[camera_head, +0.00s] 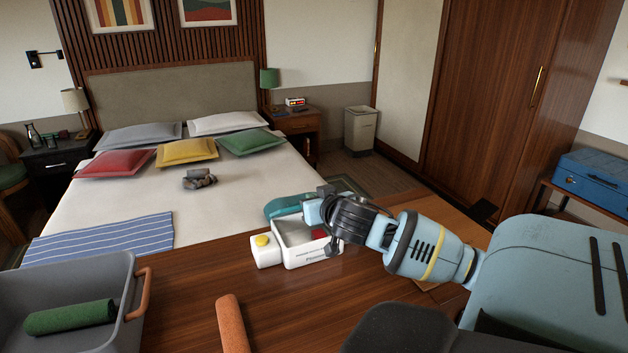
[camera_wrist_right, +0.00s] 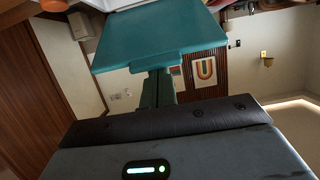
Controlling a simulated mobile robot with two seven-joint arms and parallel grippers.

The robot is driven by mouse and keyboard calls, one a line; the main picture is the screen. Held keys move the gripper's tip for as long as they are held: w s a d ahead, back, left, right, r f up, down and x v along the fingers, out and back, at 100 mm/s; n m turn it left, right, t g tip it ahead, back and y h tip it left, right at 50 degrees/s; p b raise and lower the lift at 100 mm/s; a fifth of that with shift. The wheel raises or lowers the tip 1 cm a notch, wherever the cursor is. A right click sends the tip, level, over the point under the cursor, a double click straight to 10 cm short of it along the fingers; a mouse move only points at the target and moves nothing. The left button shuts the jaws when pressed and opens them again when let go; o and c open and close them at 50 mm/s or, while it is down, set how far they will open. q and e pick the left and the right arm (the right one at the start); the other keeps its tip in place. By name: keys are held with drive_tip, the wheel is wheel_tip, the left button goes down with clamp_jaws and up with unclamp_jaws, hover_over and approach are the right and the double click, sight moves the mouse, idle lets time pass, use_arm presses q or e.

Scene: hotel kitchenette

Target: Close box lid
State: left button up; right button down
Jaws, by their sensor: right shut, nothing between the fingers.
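A small white box (camera_head: 312,256) stands on the wooden table with its open top showing. Its teal lid (camera_head: 284,206) is raised along the far side, and something red (camera_head: 319,233) shows inside the box. My right gripper (camera_head: 314,208) is shut and empty, over the box beside the lid; its wrist hides the box's right part. In the right wrist view, a teal panel that looks like the lid (camera_wrist_right: 160,38) fills the top middle, just beyond the shut fingers (camera_wrist_right: 158,88). I cannot tell whether they touch. My left gripper is not in view.
A white block with a yellow top (camera_head: 262,248) sits at the box's left. A grey bin (camera_head: 70,278) with a green roll (camera_head: 70,317) stands at the front left. An orange-brown bar (camera_head: 231,322) lies in front. Table surface (camera_head: 190,300) between them is clear.

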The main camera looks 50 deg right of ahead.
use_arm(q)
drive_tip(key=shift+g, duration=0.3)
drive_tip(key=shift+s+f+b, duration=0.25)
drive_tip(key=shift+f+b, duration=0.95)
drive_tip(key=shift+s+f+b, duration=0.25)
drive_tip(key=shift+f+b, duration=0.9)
use_arm(e)
drive_tip(key=s+a+f+t+h, duration=0.1)
drive_tip(key=s+f, duration=0.3)
drive_tip(key=f, duration=0.4)
drive_tip(key=shift+a+f+t+h, duration=0.15)
drive_tip(key=shift+a+t+h, duration=0.2)
drive_tip(key=shift+t, duration=0.35)
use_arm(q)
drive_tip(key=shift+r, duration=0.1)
